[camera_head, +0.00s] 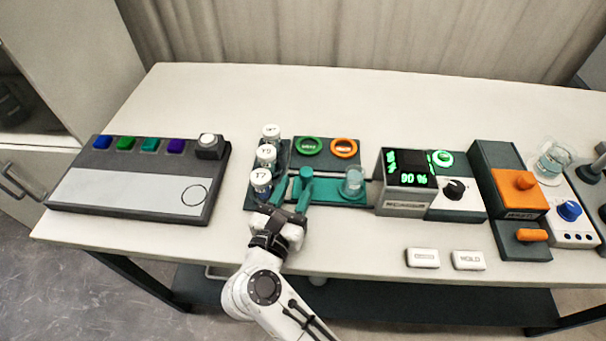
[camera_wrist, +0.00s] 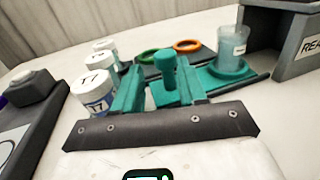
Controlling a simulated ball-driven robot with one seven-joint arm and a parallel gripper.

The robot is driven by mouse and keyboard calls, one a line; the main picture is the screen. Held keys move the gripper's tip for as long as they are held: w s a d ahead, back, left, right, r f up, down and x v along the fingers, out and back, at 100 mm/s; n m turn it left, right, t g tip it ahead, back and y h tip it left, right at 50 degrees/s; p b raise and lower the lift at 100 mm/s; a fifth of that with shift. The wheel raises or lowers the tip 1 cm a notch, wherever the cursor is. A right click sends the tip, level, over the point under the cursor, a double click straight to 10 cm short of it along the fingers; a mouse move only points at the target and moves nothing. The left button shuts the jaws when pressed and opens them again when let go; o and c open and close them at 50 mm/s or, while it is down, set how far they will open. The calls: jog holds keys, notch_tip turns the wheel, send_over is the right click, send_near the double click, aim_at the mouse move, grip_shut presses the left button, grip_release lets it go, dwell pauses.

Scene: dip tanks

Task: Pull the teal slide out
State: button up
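The teal slide (camera_head: 326,191) lies flat in front of the dark plate with the rings. It has an upright teal knob (camera_head: 306,173) at its left end and a clear cup (camera_head: 352,181) at its right end. In the wrist view the knob (camera_wrist: 167,70) appears between the two teal fingers, with the cup (camera_wrist: 231,46) beyond to the right. My gripper (camera_head: 293,186) is open at the slide's left end. Its fingers (camera_wrist: 159,82) are apart, and I see no clear contact with the knob.
White-capped vials (camera_head: 262,181) stand close to the left of my gripper. A grey box with a green display (camera_head: 408,181) stands right of the slide. A panel with coloured buttons (camera_head: 130,190) is at the left. The table front before the slide is mostly clear.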

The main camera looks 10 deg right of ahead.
jog(key=shift+v, duration=1.8)
jog(key=shift+d, duration=0.1)
jog(key=shift+s, duration=0.15)
